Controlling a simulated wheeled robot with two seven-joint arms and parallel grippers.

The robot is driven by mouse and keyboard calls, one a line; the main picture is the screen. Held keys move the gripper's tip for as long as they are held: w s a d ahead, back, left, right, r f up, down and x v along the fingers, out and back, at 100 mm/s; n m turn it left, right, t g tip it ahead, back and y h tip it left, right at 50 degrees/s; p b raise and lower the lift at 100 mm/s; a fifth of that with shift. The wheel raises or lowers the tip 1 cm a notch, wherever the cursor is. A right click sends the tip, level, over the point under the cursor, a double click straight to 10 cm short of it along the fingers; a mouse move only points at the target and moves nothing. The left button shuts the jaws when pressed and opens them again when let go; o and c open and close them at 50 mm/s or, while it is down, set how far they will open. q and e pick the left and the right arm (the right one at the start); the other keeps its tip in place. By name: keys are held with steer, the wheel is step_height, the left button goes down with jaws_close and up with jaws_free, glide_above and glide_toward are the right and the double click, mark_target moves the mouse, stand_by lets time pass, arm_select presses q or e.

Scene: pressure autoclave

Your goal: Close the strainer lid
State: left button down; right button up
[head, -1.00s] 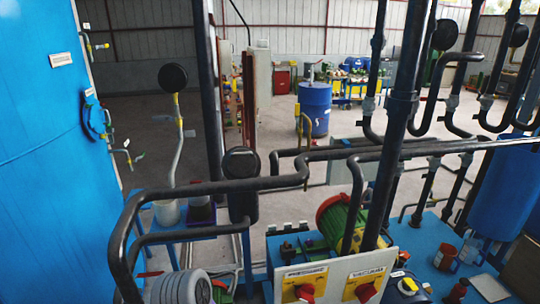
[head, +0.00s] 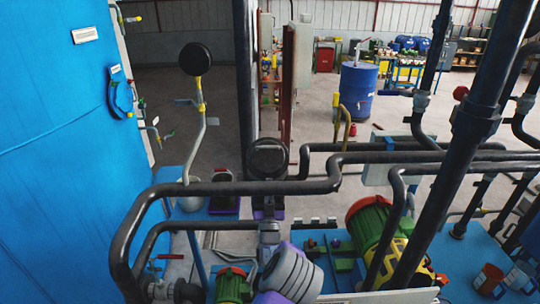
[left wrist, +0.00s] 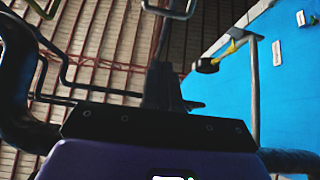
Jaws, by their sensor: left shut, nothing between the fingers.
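The strainer is a dark upright cylinder among the black pipes in the head view. Its round black lid (head: 267,156) shows as a nearly full disc, so it looks raised rather than flat; its hinge cannot be made out. My left gripper (head: 268,198), purple and black, is in front of and below the lid and hides much of the strainer body. Its fingers (left wrist: 165,85) are shut and empty, pointing upward in the left wrist view. Contact with the strainer cannot be told.
Black pipes (head: 230,188) cross close to my left arm. A green motor (head: 368,222) stands on the right. A blue tank (head: 50,150) fills the left, with a gauge on a bent stem (head: 205,125) beside it. A blue barrel (head: 358,92) stands behind on open floor.

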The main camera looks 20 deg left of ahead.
mark_target(268, 156)
arm_select(q)
steer(key=shift+w+a+r+p, duration=0.45)
steer(key=shift+w+a+r, duration=0.35)
steer(key=shift+w, duration=0.8)
steer(key=shift+w+a+r+p, duration=0.4)
steer(key=shift+w+a+r, duration=0.4)
steer(key=shift+w, duration=0.8)
steer(key=shift+w+a+r+p, duration=0.45)
steer(key=shift+w+a+r, duration=0.35)
steer(key=shift+w, duration=0.8)
